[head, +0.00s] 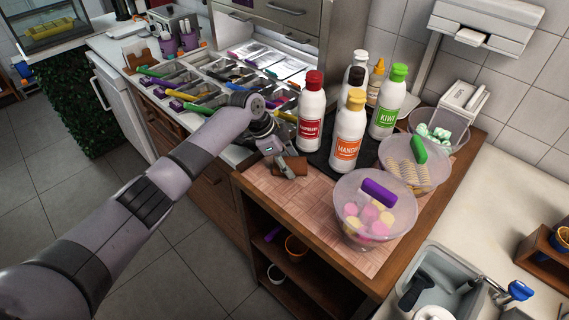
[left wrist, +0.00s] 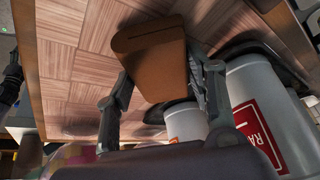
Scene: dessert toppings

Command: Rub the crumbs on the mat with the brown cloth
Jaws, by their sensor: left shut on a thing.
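My left gripper (head: 283,166) is low over the near left part of the wood-patterned counter top, shut on the brown cloth (head: 296,164). In the left wrist view the cloth (left wrist: 150,58) is a folded brown piece between the two fingers. I cannot tell whether it touches the surface under it. A dark mat (head: 331,163) lies under the bottles, to the right of the gripper. I cannot make out crumbs on it; the bottles and my gripper hide parts of it. My right gripper is not in view.
A red-labelled bottle (head: 311,112) stands close to the gripper, with an orange-labelled bottle (head: 348,132) and a green-capped bottle (head: 388,102) beyond. Clear bowls with sweets (head: 372,232) and biscuits (head: 440,178) stand to the right. The counter's front edge is near.

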